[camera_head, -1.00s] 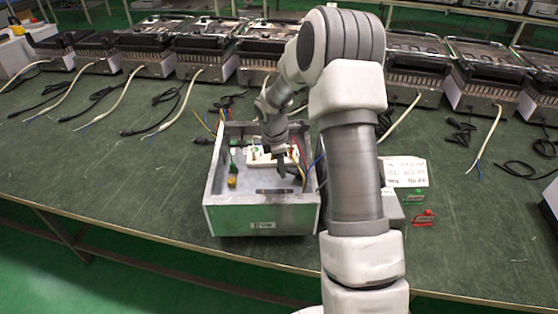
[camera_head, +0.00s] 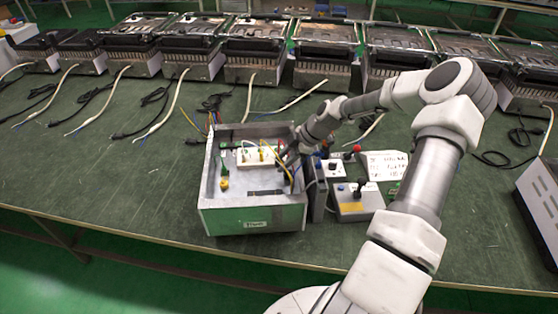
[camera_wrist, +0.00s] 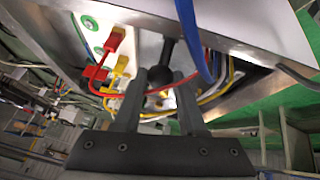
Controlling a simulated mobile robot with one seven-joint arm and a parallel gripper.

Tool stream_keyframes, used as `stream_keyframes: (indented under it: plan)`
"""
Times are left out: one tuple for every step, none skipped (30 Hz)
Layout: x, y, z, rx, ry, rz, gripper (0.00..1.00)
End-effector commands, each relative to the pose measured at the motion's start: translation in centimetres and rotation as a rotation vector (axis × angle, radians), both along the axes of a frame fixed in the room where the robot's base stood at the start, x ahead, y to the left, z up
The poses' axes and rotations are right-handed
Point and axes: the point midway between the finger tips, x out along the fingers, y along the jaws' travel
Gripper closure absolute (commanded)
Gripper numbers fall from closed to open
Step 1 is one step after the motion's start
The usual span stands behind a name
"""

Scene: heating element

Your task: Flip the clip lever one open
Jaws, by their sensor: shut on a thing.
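My gripper (camera_head: 290,160) reaches into the right side of an open metal box (camera_head: 252,218) from the right. In the wrist view its two dark fingers (camera_wrist: 160,76) are shut around a lever (camera_wrist: 167,52) with a black shaft and round black knob. The knob lies between the fingers. A white block (camera_head: 256,155) with wires stands inside the box, left of my gripper. The wrist view shows red (camera_wrist: 110,43) and yellow (camera_wrist: 121,66) connectors beside the lever. In the head view the lever is too small and hidden to make out.
Red, yellow and blue wires (camera_wrist: 211,70) run close to my fingers. A row of heaters (camera_head: 257,62) with loose cables lines the back.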

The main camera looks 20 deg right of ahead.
Motion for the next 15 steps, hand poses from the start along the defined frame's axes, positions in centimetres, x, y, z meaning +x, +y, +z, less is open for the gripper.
stream_keyframes:
  plan:
    - [0.06,-0.28,0.02,0.026,-0.011,-0.006,1.0]
    - [0.03,-0.39,0.05,0.038,-0.016,-0.006,1.0]
    - [0.02,-0.47,0.1,0.055,-0.023,-0.006,1.0]
    - [-0.04,-0.56,0.07,0.066,-0.026,-0.006,1.0]
    - [-0.07,-0.6,0.1,0.076,-0.03,-0.004,1.0]
    - [-0.09,-0.68,0.16,0.088,-0.035,-0.003,1.0]
    - [-0.11,-0.76,0.15,0.097,-0.039,-0.004,1.0]
    - [-0.13,-0.83,0.15,0.105,-0.041,-0.004,1.0]
    - [-0.15,-0.87,0.17,0.113,-0.044,-0.003,1.0]
    - [-0.17,-0.91,0.21,0.119,-0.047,-0.002,1.0]
    - [-0.17,-0.94,0.23,0.124,-0.049,-0.002,1.0]
    - [-0.19,-0.99,0.25,0.13,-0.051,-0.002,1.0]
    - [-0.21,-1.01,0.26,0.133,-0.052,-0.001,1.0]
    - [-0.21,-1.03,0.26,0.137,-0.053,-0.002,1.0]
    - [-0.23,-1.04,0.26,0.139,-0.054,-0.002,1.0]
